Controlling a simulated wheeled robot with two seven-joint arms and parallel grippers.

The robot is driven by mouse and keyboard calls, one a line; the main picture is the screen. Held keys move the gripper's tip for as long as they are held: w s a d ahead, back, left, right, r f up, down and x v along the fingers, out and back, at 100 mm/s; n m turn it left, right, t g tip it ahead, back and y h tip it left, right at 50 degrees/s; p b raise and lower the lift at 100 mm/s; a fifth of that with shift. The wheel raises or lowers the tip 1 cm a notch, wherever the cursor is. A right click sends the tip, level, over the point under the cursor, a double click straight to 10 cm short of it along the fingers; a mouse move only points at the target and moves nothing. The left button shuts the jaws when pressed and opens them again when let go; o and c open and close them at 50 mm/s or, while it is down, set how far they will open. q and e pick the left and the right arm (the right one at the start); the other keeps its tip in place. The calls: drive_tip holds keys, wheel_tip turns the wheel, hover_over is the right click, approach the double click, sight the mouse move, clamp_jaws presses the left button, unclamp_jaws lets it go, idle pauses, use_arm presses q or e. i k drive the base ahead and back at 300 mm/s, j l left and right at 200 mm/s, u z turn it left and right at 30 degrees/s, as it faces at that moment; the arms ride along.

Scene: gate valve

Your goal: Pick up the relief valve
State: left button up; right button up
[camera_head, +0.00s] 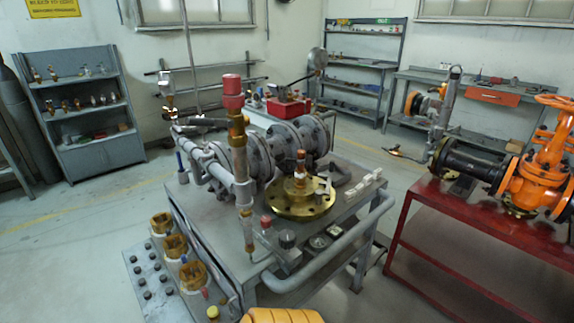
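A brass valve with a red cap (235,105) stands upright on top of a grey vertical pipe at the front of the grey workbench. It looks like the relief valve, but I cannot tell for certain. Neither of my grippers shows in this view, and nothing touches the valve.
A red table (440,203) on the right holds an orange gate valve (540,178). Shelves (85,105) stand behind; open floor (90,210) lies left.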

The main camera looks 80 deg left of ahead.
sight(300, 175)
drive_tip(key=i+j+u, duration=0.1)
drive_tip(key=i+u, duration=0.3)
drive_tip(key=i, duration=0.2)
drive_tip(key=i+l+u, duration=0.1)
drive_tip(key=i+u, duration=0.25)
drive_tip(key=i, duration=0.2)
drive_tip(key=i+l+u, duration=0.1)
drive_tip(key=u, duration=0.35)
drive_tip(key=i+l+u, duration=0.2)
drive_tip(key=u, duration=0.3)
drive_tip(key=i+l+u, duration=0.1)
drive_tip(key=u, duration=0.35)
drive_tip(key=l+u, duration=0.35)
drive_tip(key=u, duration=0.15)
drive_tip(key=i+l+u, duration=0.1)
drive_tip(key=l+u, duration=0.2)
drive_tip(key=u, duration=0.15)
drive_tip(key=l+u, duration=0.25)
drive_tip(key=u, duration=0.25)
